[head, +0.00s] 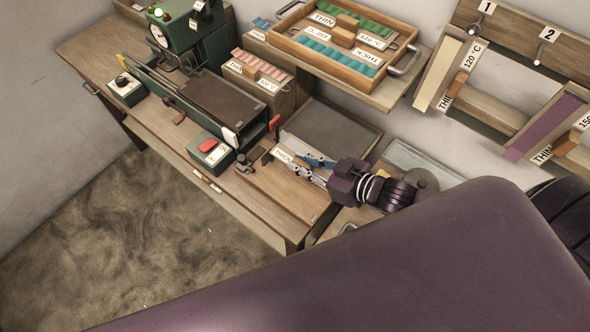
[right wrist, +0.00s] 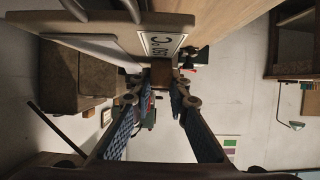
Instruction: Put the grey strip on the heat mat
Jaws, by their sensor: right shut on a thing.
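My right gripper (head: 304,170) is over the bench front, its blue fingers pointing left. In the right wrist view its fingertips (right wrist: 165,88) close on a small brown block (right wrist: 162,73). A tag reading 150 °C (right wrist: 165,43) is beside the block; in the head view a THICK tag (head: 283,155) shows by the fingertips. The grey strip is hard to make out there, mostly hidden by gripper and tags. A flat dark brown slab (head: 226,102) lies in a green frame, and a dark grey panel (head: 335,130) lies behind my gripper; I cannot tell which is the heat mat. My left gripper is not in view.
A red-topped green box (head: 211,150) and a dial box (head: 126,88) stand on the bench. A wooden tray (head: 345,60) of coloured pieces is at the back. A cream strip (head: 437,75) and a purple strip (head: 546,125) hang at right under numbers 1 and 2.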

